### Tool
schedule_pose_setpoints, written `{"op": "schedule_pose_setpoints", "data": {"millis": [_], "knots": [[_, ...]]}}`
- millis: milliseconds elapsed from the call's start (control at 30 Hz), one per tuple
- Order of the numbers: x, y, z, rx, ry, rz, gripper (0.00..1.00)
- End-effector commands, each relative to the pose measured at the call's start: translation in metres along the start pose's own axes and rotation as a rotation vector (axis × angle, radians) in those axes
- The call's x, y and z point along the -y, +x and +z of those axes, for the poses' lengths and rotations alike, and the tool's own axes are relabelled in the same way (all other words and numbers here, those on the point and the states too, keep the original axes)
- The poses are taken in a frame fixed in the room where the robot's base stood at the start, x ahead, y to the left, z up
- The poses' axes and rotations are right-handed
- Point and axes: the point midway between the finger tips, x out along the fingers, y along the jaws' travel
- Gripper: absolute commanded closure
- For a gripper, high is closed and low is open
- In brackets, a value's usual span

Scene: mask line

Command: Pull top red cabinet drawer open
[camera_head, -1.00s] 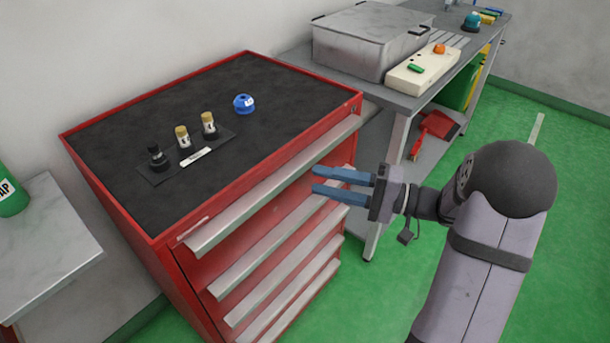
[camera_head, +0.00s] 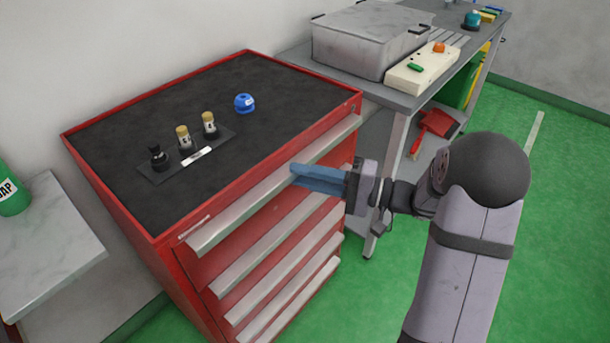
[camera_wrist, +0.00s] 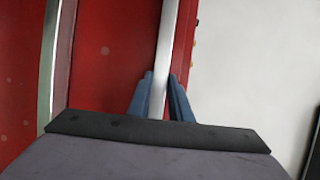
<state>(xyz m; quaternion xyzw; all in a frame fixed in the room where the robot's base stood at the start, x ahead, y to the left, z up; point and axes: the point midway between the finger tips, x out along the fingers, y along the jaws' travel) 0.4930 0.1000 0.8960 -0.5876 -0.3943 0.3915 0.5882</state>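The red cabinet (camera_head: 206,270) has several drawers with long pale metal handles, all looking shut. The top drawer's handle (camera_head: 232,218) runs along its front just under the black top. My gripper (camera_head: 296,174) is at the front of the cabinet, its blue fingers reaching the top handle right of its middle. In the wrist view, the handle (camera_wrist: 167,55) runs between the two fingers (camera_wrist: 160,95), one on each side. The fingers look apart, with small gaps to the handle; whether they touch it is unclear. The fingertips are partly hidden in the head view.
A grey workbench (camera_head: 390,92) with a metal box (camera_head: 365,40) is at right. Green floor (camera_head: 560,200) is open in front of the cabinet.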

Motion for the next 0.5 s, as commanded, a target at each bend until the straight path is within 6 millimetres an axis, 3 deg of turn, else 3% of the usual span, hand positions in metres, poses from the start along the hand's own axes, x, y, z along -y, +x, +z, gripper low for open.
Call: {"op": "schedule_pose_setpoints", "data": {"millis": [267,500], "knots": [[-0.004,-0.009,0.003,-0.002,0.003,0.008,1.0],[-0.006,-0.043,0.017,-0.007,0.003,0.01,1.0]]}}
